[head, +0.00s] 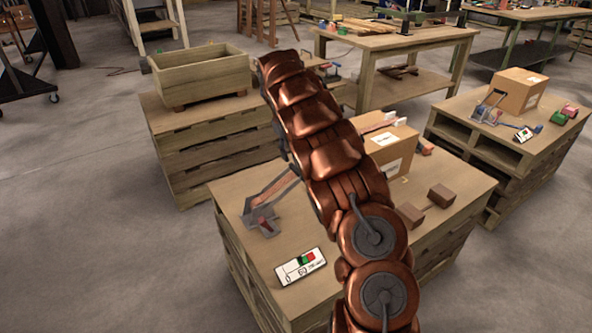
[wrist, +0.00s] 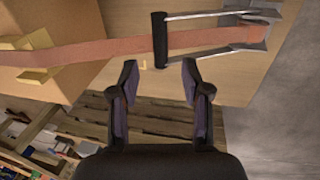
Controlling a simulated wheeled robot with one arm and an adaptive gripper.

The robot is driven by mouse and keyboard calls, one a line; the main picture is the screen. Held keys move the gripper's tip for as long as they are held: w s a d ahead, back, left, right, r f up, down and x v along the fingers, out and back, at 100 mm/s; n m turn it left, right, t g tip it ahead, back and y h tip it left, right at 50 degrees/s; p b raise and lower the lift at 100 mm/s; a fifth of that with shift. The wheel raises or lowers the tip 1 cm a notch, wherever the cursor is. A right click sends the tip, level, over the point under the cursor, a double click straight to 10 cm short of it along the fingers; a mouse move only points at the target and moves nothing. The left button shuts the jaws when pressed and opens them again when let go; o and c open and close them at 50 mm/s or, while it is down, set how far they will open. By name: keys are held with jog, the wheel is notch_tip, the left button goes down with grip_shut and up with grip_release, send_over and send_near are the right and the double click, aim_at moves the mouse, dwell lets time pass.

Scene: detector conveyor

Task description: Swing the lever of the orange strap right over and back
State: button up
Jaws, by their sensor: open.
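The orange strap (wrist: 100,52) runs across the wrist view from the cardboard box on the left to a grey metal ratchet (wrist: 252,30) on the right. Its lever (wrist: 205,15) is a grey frame ending in a black crossbar (wrist: 160,42). The strap passes at the crossbar. My gripper (wrist: 160,72) is open and empty, its two fingertips just short of the crossbar's near end. In the head view the lever (head: 282,186) and ratchet (head: 262,218) show on the middle pallet stack, left of my arm. My arm hides the gripper and part of the strap there.
The cardboard box (head: 385,145), two small brown blocks (head: 440,195) and a marked card (head: 301,266) are on the middle stack. Another stack at right bears a box (head: 518,92) with a blue-handled ratchet (head: 488,108). A wooden crate (head: 200,75) stands at left.

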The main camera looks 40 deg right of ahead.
aim_at(296, 170)
jog(key=f, duration=0.3)
jog(key=d+f, duration=0.1)
jog(key=f, duration=0.3)
jog(key=shift+s+d+f, duration=0.1)
jog(key=shift+d+f, duration=0.05)
jog(key=shift+d, duration=0.05)
jog(key=shift+c, duration=0.4)
grip_shut()
